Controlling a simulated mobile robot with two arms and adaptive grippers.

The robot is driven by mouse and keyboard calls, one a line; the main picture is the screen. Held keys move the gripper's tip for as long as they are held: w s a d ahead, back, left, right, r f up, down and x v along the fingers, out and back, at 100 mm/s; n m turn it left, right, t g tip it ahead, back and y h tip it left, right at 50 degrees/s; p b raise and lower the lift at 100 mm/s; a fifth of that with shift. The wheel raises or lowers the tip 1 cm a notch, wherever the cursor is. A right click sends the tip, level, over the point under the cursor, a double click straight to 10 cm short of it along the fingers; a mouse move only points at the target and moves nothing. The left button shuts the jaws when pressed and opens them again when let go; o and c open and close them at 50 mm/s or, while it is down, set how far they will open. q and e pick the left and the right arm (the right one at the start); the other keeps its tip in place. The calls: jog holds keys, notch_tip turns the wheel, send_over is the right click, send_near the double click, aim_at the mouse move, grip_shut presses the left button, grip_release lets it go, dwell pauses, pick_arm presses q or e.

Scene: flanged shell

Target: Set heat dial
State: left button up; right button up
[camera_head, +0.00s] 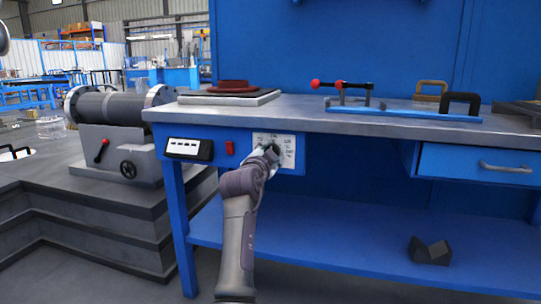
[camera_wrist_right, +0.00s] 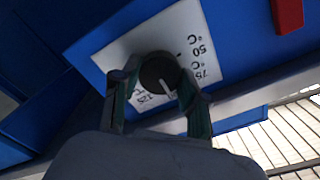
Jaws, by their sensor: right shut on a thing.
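The heat dial is a round black knob with a white pointer line on a white scale plate (camera_head: 288,142) on the front of the blue workbench. My right gripper (camera_head: 270,152) reaches it from below and hides most of the knob in the head view. In the right wrist view the dial (camera_wrist_right: 157,72) sits between the fingers of my right gripper (camera_wrist_right: 158,80), which is shut on it. The pointer points to the lower right there, between the 75 °C mark and the 125 mark; a label between them is hidden by the finger.
A red switch (camera_head: 230,148) and a white-and-black display box (camera_head: 188,149) are left of the plate. A drawer (camera_head: 477,164) is at the right. A red flanged part (camera_head: 233,86) lies on a plate on the bench top. A dark block (camera_head: 430,250) stands on the lower shelf.

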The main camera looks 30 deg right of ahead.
jog(key=o, duration=1.1)
jog(key=shift+o, duration=0.2)
